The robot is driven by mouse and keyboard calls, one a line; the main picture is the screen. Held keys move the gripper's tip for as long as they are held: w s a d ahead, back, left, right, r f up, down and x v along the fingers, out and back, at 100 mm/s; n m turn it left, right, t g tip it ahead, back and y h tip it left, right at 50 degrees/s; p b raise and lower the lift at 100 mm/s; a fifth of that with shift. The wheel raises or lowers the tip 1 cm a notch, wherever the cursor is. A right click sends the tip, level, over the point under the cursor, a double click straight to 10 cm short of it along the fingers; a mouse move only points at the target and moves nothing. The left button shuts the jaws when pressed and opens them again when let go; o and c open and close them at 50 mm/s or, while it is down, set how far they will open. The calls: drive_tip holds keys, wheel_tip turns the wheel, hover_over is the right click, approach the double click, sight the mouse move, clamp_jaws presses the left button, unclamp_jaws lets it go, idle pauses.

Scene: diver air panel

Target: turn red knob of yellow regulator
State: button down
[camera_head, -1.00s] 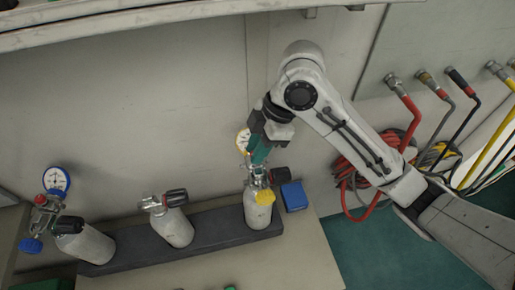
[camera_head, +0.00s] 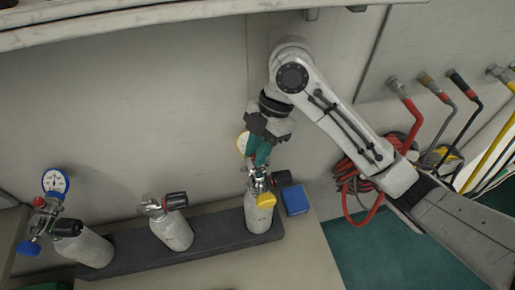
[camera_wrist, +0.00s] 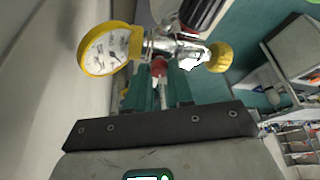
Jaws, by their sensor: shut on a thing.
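The yellow regulator, with a yellow-rimmed gauge (camera_wrist: 108,48) and a yellow handwheel (camera_wrist: 221,57), is mounted on the right-hand cylinder (camera_head: 258,215). Its gauge (camera_head: 242,144) is partly hidden by my gripper in the head view. The red knob (camera_wrist: 158,68) shows between my teal fingers in the wrist view. My gripper (camera_head: 259,160) points down at the regulator from above. It also shows in the wrist view (camera_wrist: 160,82), shut on the red knob. In the head view the fingers mostly cover the knob.
A middle cylinder (camera_head: 176,232) and a left cylinder (camera_head: 92,247) with a blue-rimmed gauge (camera_head: 56,181) stand in the same dark rack (camera_head: 135,260). A blue box (camera_head: 295,198) sits right of the yellow regulator. Red hoses (camera_head: 350,175) hang on the wall further right.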

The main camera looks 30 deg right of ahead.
drive_tip(key=c, duration=1)
unclamp_jaws()
drive_tip(key=shift+m, duration=0.3)
